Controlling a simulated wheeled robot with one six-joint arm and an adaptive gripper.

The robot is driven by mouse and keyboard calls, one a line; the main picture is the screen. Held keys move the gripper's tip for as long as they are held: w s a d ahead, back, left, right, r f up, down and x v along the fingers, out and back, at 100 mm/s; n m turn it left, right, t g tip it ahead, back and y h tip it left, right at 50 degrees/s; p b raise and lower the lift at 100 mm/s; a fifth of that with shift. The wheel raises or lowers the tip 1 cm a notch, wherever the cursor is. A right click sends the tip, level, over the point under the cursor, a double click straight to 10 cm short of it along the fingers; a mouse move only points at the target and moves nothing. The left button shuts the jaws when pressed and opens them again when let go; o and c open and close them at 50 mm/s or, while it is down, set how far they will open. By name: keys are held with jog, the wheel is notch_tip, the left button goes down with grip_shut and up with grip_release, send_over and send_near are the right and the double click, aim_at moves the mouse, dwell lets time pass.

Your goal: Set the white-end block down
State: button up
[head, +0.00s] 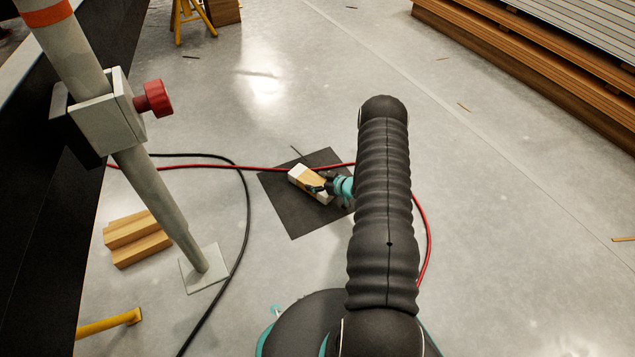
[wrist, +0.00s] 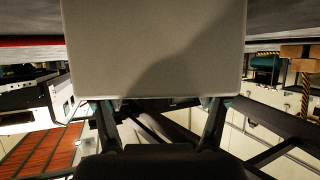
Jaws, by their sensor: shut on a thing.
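The white-end block (head: 299,174) is wood-coloured in the middle with white ends. In the head view it appears over the dark square mat (head: 289,222) on the floor; I cannot tell whether it touches the mat. My gripper (head: 320,188) is shut on the block, at its right side. In the wrist view a broad pale face of the block (wrist: 155,48) fills the upper middle, with the fingers of my gripper (wrist: 161,104) at its lower edge. My arm hides the mat's right part.
A red hose (head: 200,167) and a black cable (head: 247,225) run across the floor near the mat. A grey post with a foot plate (head: 203,282) and wooden blocks (head: 138,240) stand left. Timber (head: 530,55) is stacked far right. Open floor lies beyond the mat.

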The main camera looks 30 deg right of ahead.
dwell(0.3)
jog(key=o, duration=1.4)
